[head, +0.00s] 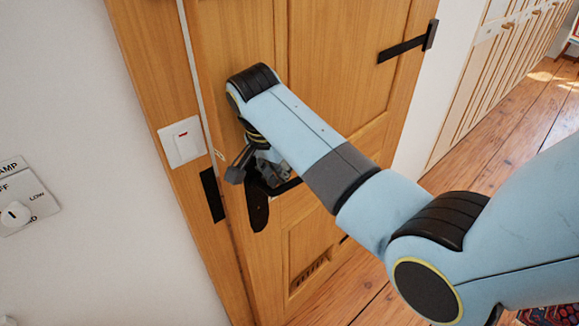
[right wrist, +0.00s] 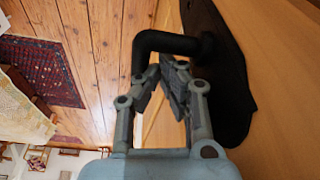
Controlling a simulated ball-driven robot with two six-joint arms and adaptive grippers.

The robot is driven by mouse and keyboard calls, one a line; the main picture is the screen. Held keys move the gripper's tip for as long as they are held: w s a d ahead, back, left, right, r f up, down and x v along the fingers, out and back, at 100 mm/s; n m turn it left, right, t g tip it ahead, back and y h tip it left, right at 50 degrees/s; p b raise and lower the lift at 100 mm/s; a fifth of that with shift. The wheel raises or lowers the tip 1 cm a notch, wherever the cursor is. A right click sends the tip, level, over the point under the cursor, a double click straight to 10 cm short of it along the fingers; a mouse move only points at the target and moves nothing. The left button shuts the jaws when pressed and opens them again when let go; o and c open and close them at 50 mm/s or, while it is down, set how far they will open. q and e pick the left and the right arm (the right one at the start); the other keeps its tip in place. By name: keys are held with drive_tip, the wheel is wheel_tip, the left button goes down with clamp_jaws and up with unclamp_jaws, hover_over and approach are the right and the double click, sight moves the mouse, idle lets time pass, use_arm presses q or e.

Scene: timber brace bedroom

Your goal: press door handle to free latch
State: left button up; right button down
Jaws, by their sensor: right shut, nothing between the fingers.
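The wooden door (head: 330,60) stands in front of me, with a long black handle plate (head: 257,208) near its left edge. My right gripper (head: 268,168) is at the plate, partly hidden behind my forearm. In the right wrist view, the black lever handle (right wrist: 172,42) comes out of its dark plate (right wrist: 228,70) and bends round just beyond my fingertips. The fingers of my right gripper (right wrist: 163,82) are shut and hold nothing. Their tips are very close to the lever; I cannot tell whether they touch it. My left gripper is out of view.
The door frame (head: 150,62) and a white light switch (head: 182,142) are left of the door. A black strap hinge (head: 405,46) is at its upper right. Plank floor (head: 500,125) lies open at the right. A patterned rug (right wrist: 40,70) lies on the floor.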

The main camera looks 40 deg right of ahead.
drive_tip(key=v, duration=0.7)
drive_tip(key=shift+r, duration=0.3)
drive_tip(key=shift+s+a, duration=0.1)
drive_tip(key=shift+s, duration=0.05)
idle(0.5)
